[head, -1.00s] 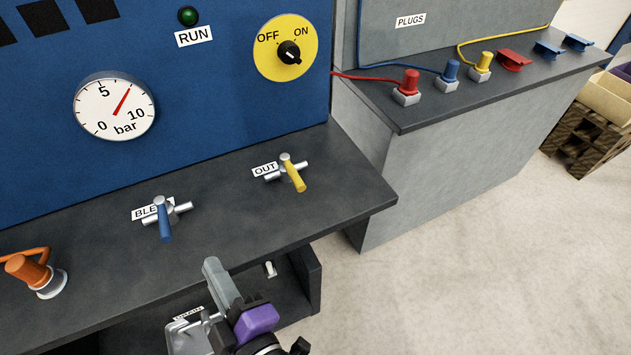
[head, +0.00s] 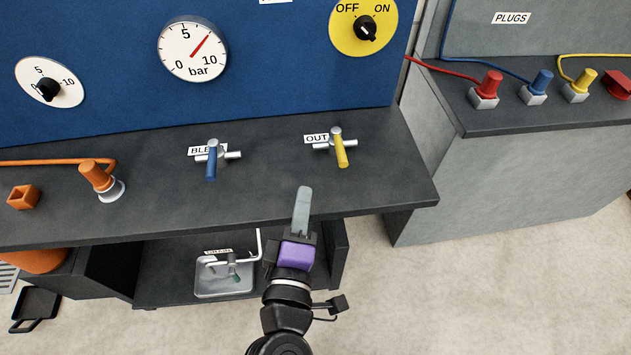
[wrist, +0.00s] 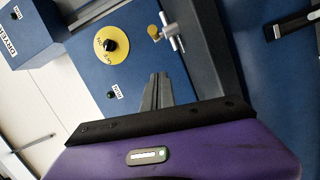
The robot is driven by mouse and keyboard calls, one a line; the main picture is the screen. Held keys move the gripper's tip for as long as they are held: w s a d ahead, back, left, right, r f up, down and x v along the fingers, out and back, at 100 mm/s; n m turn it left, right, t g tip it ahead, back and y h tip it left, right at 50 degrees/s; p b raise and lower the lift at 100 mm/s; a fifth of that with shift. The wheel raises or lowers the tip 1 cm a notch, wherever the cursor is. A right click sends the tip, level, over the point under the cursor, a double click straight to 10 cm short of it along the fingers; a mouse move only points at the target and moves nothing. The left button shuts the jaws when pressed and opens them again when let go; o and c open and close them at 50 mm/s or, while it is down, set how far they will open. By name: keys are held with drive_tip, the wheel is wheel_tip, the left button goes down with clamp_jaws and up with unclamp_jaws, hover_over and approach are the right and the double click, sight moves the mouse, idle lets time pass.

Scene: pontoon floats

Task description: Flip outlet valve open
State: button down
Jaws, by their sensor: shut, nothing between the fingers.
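The outlet valve has a yellow lever (head: 341,150) on a silver pipe, beside the OUT label (head: 316,139) on the dark bench. The lever points toward the bench's front edge, across the pipe. In the wrist view the yellow lever (wrist: 154,32) shows beyond the fingertips, with its silver pipe beside it. My gripper (head: 303,190) is shut and empty, over the bench's front edge, below and left of the lever and apart from it. Its closed fingers (wrist: 156,88) also show in the wrist view.
The blue bleed lever (head: 211,165) stands left of the outlet valve. An orange hose fitting (head: 101,182) is further left. A drain tray (head: 226,284) sits on the shelf below. The bench top between my gripper and the valve is clear.

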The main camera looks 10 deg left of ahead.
drive_tip(key=p, duration=0.2)
approach(340, 148)
drive_tip(key=w+a, duration=0.5)
drive_tip(key=shift+a+r, duration=0.1)
drive_tip(key=shift+a, duration=0.05)
drive_tip(key=shift+w+d+f+p, duration=0.15)
drive_tip(key=shift+d+p, duration=0.15)
drive_tip(key=shift+d, duration=0.25)
drive_tip(key=shift+d+f+p, duration=0.1)
drive_tip(key=shift+d+p, duration=0.2)
drive_tip(key=shift+d, duration=0.3)
drive_tip(key=shift+w+d+f, duration=0.15)
drive_tip(key=shift+d+f, duration=0.1)
drive_tip(key=shift+d, duration=0.3)
drive_tip(key=shift+d+y, duration=0.1)
drive_tip(key=shift+y, duration=0.2)
